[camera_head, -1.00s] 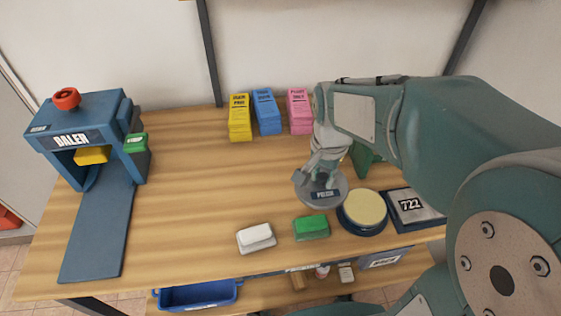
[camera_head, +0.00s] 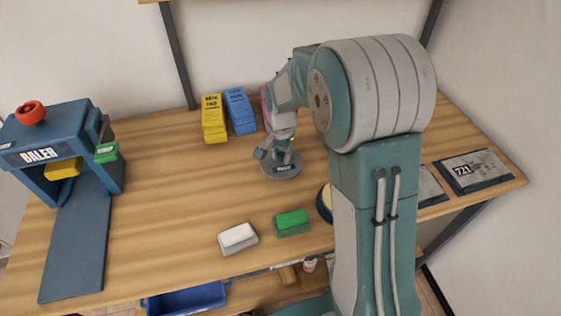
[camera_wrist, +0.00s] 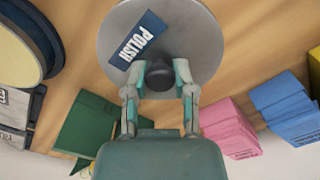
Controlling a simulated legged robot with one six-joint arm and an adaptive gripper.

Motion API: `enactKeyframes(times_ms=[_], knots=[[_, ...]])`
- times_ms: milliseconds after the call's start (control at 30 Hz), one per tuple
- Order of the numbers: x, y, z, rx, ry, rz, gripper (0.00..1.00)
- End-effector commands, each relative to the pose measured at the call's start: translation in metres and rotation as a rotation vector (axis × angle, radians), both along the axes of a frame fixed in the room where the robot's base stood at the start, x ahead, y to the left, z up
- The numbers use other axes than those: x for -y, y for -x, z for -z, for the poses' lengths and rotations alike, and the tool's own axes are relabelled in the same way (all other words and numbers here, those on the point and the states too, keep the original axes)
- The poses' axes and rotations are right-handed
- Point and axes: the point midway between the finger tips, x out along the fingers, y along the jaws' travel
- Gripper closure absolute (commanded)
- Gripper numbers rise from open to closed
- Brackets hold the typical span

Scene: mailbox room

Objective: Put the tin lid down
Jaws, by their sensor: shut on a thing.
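The tin lid (camera_head: 283,171) is a grey disc with a dark label reading POLISH and a dark knob. It is at the middle of the wooden table, low over or on the top; I cannot tell if it touches. My gripper (camera_head: 279,153) is above it, shut on its knob. In the wrist view the lid (camera_wrist: 205,40) lies flat in front of my gripper (camera_wrist: 161,80), with a finger on each side of the knob. A round tin with a cream top and dark blue rim (camera_wrist: 18,45) is at the upper left there, partly hidden behind my arm in the head view.
A blue baler (camera_head: 50,150) stands at the left. Yellow (camera_head: 214,120) and blue (camera_head: 239,110) blocks stand at the back, with pink ones (camera_wrist: 230,127) beside them. White (camera_head: 237,237) and green (camera_head: 292,222) blocks lie in front. The table's left-middle (camera_head: 165,180) is clear.

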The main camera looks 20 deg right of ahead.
Motion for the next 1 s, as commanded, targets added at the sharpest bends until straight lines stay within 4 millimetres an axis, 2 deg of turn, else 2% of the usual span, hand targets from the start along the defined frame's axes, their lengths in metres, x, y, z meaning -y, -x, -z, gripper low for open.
enactKeyframes(times_ms=[267,567,600,667,700,1000], knots=[[-0.001,-0.004,0.035,-0.003,0.000,-0.001,1.00],[-0.001,-0.004,0.037,-0.001,0.001,-0.001,1.00],[-0.001,-0.004,0.038,-0.001,0.001,-0.001,0.62],[-0.001,-0.004,0.037,0.000,0.000,-0.001,0.35],[-0.001,-0.004,0.037,0.000,0.000,-0.001,0.32],[-0.001,-0.004,0.037,0.000,0.000,-0.001,0.32]])
